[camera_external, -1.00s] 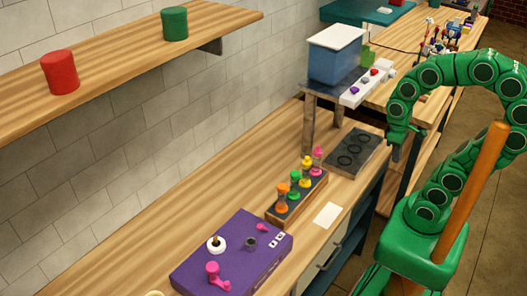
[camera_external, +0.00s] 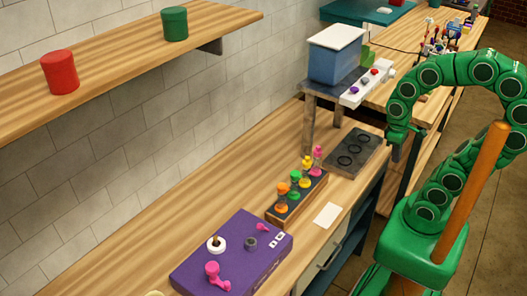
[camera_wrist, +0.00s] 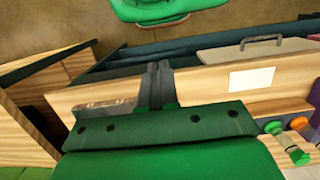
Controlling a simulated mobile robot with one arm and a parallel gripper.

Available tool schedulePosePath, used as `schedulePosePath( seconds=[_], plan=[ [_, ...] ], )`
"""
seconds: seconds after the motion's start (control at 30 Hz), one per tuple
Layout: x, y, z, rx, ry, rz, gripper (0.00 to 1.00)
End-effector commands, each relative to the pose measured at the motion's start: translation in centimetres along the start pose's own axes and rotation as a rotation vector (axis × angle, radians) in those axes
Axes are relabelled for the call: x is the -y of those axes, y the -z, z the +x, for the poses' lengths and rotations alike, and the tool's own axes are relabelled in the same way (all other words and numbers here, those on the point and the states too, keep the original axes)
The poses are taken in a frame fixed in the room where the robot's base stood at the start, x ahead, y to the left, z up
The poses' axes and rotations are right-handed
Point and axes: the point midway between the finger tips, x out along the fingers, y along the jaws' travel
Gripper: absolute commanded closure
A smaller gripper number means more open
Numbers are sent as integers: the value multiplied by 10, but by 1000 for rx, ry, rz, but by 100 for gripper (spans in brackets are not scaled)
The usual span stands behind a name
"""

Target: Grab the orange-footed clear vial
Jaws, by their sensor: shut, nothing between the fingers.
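The orange-footed clear vial (camera_external: 282,197) stands upright at the near end of a dark-topped wooden rack (camera_external: 290,214) on the bench. In the same rack stand vials with green (camera_external: 295,186), yellow (camera_external: 306,171) and pink (camera_external: 317,160) ends. In the wrist view an orange end (camera_wrist: 299,123) shows at the right edge, partly cut off, beside a green-ended vial (camera_wrist: 288,145). My gripper (camera_external: 393,158) hangs past the bench's front edge, right of the rack and apart from it. In the wrist view my gripper's fingers (camera_wrist: 157,75) are together and empty.
A purple box (camera_external: 230,255) with knobs sits nearer than the rack. A dark plate with rings (camera_external: 354,152) and a stand bearing a blue box (camera_external: 336,55) lie beyond it. A white card (camera_external: 327,215) lies right of the rack. Bare bench is left of the rack.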

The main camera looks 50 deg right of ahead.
Motion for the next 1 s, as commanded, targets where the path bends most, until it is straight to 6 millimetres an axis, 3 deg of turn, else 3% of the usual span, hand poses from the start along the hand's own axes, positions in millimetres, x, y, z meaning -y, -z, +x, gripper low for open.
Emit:
schedulePosePath(
  seconds=[0.07,0.4,0.77,1.0],
  plan=[
    [0,0,0,0,0,0,89],
    [0,0,0,0,0,0,37],
    [-1,3,0,5,-11,-8,36],
    [-12,33,3,32,-124,-86,36]
  ],
)
